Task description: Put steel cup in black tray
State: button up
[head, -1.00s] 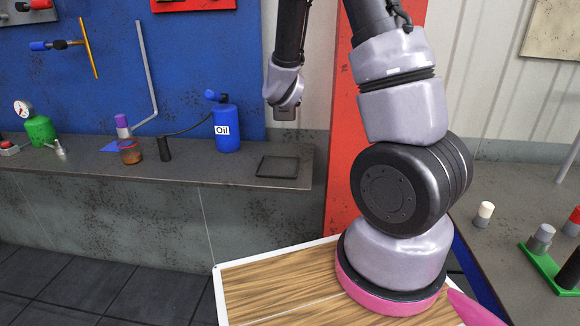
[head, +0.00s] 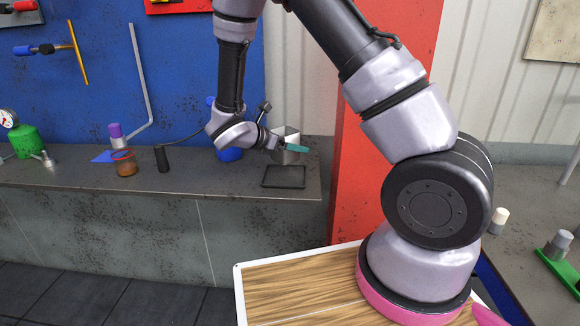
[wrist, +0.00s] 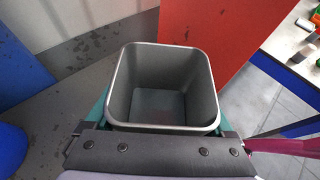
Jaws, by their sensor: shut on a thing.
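The steel cup is a grey, square, open-topped container (head: 286,152). It looks empty in the wrist view (wrist: 160,72). My gripper (head: 291,147), with teal fingers, is shut on the cup, one finger on each side in the wrist view (wrist: 161,112). The black tray (head: 284,187) is a flat, dark, low-rimmed square on the shelf near its right end. In the head view the cup shows just above the tray's back edge. It looks about upright. The tray does not show in the wrist view.
The grey shelf (head: 80,180) also holds a blue oil bottle (head: 229,154), partly behind my arm, a black cylinder (head: 162,158), a brown jar (head: 125,164) and a green tank (head: 24,141). A red pillar (head: 375,150) stands right of the shelf.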

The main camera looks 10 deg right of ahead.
jog(key=shift+f, duration=2.85)
jog(key=shift+f, duration=0.15)
jog(key=o, duration=1.2)
